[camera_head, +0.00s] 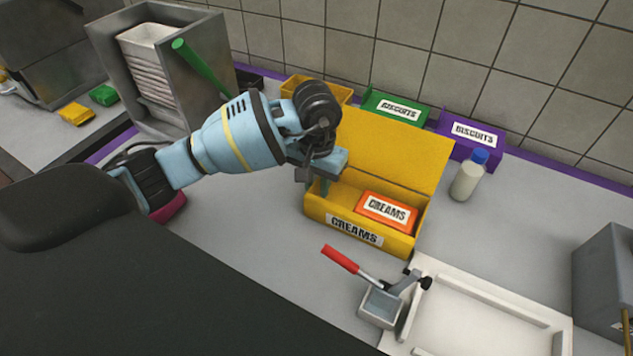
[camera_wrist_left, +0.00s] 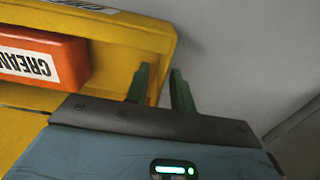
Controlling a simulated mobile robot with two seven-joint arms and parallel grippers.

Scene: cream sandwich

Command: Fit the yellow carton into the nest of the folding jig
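The yellow carton (camera_head: 318,211), labelled CREAMS, stands on the counter with its lid raised at the back. An orange CREAMS pack (camera_head: 387,210) lies inside toward its right; it also shows in the left wrist view (camera_wrist_left: 40,62). My left gripper (camera_head: 316,190) is at the carton's left end. In the left wrist view its fingers (camera_wrist_left: 161,88) straddle the end wall of the carton (camera_wrist_left: 120,72), one inside and one outside, with a gap visible. The folding jig (camera_head: 480,318) is a pale framed plate at lower right, with a red-handled clamp (camera_head: 342,259) at its left. My right gripper is out of view.
A white bottle with blue cap (camera_head: 466,178) stands right of the carton. Green (camera_head: 393,108) and purple (camera_head: 474,135) BISCUITS boxes stand behind. A metal holder (camera_head: 160,60) stands at back left, a grey box (camera_head: 603,280) at far right. Counter right of the bottle is clear.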

